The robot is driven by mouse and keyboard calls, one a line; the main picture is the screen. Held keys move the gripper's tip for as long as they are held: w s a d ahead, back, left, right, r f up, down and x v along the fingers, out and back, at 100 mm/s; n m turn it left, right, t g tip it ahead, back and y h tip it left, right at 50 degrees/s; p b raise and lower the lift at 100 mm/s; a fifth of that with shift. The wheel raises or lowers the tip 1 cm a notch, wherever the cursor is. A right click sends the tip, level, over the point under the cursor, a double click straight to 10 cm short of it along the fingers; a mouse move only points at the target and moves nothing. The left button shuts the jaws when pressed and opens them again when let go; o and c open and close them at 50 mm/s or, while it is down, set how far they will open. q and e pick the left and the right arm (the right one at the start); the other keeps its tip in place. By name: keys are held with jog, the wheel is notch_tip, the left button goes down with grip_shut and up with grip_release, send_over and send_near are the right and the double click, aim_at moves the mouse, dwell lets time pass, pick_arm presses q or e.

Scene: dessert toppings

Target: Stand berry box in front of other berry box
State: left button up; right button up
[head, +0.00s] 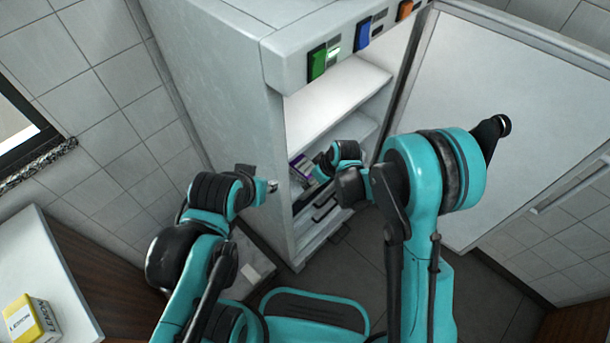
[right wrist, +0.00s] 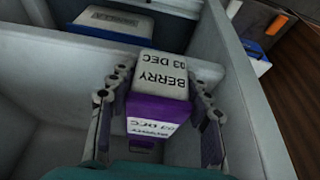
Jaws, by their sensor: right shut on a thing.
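A berry box (right wrist: 160,75) with a white labelled top reading BERRY 03 DEC and purple sides is between the fingers of my right gripper (right wrist: 158,100), which is shut on it. In the head view my right gripper (head: 322,168) is inside the open fridge, next to a purple and white box (head: 299,161). A box with a white top and blue side (right wrist: 110,20) stands further off in the right wrist view; its label is unreadable, so I cannot tell whether it is the other berry box. My left gripper (head: 262,180) is outside the fridge, left of its opening.
The fridge has a shelf (head: 330,100) above the right gripper and an open door (head: 480,110) at right. In the right wrist view, a compartment wall (right wrist: 240,100) runs close beside the right fingers. A yellow lemon box (head: 30,318) stands on the left counter (head: 45,265).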

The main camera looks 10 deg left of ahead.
aim_at(307, 170)
jog(key=shift+w+a, duration=0.3)
jog(key=shift+a, duration=0.25)
jog(key=shift+w+a+f+b, duration=0.1)
jog(key=shift+w+a+b, duration=0.6)
jog(key=shift+a, duration=0.5)
jog(key=shift+w+f+b, duration=0.15)
jog(key=shift+f+b, duration=0.2)
jog(key=shift+f, duration=0.4)
jog(key=shift+r, duration=0.1)
jog(key=o, duration=1)
jog(key=shift+f, duration=0.2)
jog(key=o, duration=0.4)
jog(key=shift+r, duration=0.1)
